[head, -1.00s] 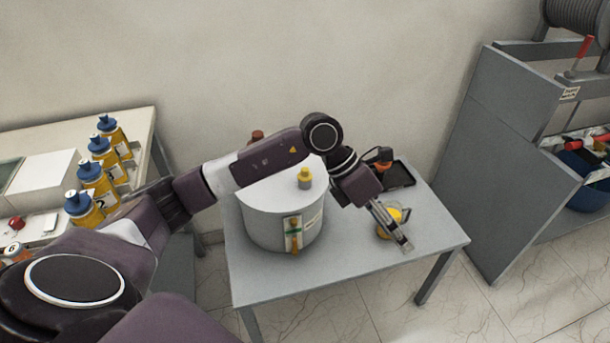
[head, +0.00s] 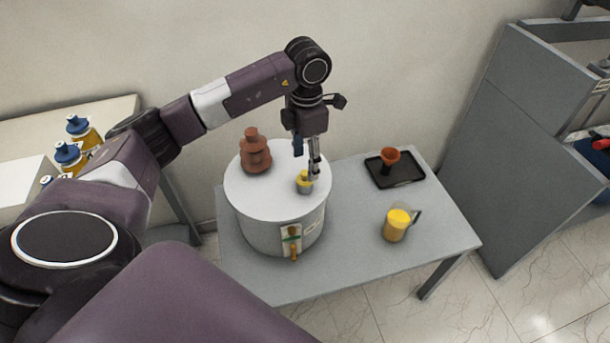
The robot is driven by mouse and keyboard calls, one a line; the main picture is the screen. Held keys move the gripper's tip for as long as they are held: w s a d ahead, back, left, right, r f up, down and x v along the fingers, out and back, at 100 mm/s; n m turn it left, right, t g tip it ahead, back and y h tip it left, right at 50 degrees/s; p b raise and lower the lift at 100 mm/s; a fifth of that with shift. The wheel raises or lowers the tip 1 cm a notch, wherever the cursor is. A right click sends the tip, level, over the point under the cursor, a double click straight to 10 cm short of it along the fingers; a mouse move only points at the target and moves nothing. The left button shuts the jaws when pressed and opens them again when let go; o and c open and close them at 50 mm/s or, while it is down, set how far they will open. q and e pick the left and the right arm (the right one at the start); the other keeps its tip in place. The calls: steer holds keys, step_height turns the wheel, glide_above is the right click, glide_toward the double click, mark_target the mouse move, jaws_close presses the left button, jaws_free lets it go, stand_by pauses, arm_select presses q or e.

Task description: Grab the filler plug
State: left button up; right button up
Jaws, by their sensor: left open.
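The filler plug (head: 304,184) is a small yellow-topped cap on the white lid of the round grey transformer tank (head: 262,222). It sits near the lid's right front part. My left gripper (head: 312,172) points down from above, with its fingers right at the plug. The fingers are open and overlap the plug's right side in the picture. I cannot tell whether they touch it. My right gripper is not in view.
A brown ribbed bushing (head: 255,152) stands on the lid, left of the plug. On the grey table (head: 350,262) are a jug of yellow liquid (head: 397,225) and a black tray (head: 400,172) with an orange funnel (head: 389,158). Bottles (head: 80,130) stand at left.

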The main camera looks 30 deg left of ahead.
mark_target(305, 172)
arm_select(q)
step_height(305, 172, down, 4)
steer(key=shift+p, duration=0.65)
steer(key=shift+w+a+f, duration=0.1)
steer(key=shift+w+f, duration=0.05)
steer(key=shift+f, duration=0.45)
steer(key=shift+c, duration=0.7)
steer(key=c, duration=1)
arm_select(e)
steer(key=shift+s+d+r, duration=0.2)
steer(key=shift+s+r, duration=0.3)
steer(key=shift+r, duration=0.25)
